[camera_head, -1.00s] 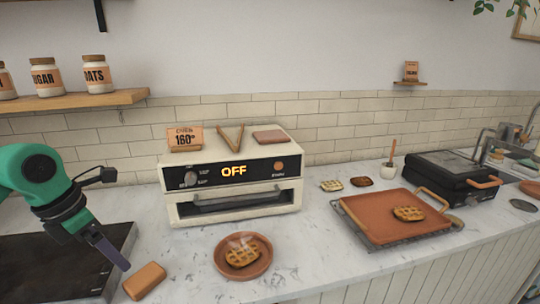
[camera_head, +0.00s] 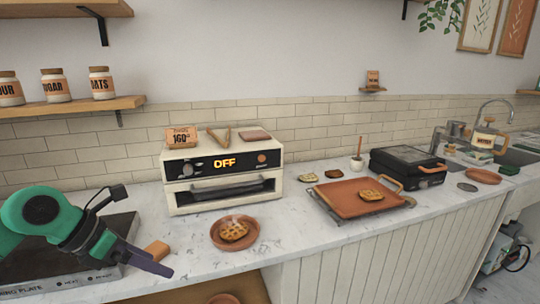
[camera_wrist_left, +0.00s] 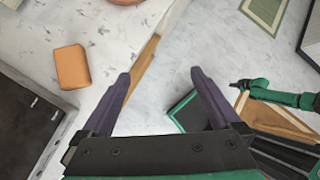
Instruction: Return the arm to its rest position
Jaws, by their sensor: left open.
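My left gripper (camera_head: 150,262) comes in from the left in the head view, above the counter's front edge and in front of an orange-brown block (camera_head: 157,249). In the left wrist view its two dark purple fingers (camera_wrist_left: 160,85) are spread apart with nothing between them. The block lies on the counter to the left of the fingers there (camera_wrist_left: 72,67), apart from them.
A black warming plate (camera_head: 70,255) lies under my left arm. A plate with a waffle (camera_head: 233,234), a toaster oven reading OFF (camera_head: 223,182), an orange tray (camera_head: 345,203) and a black waffle maker (camera_head: 408,167) stand along the counter (camera_head: 290,235). An open shelf is below.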

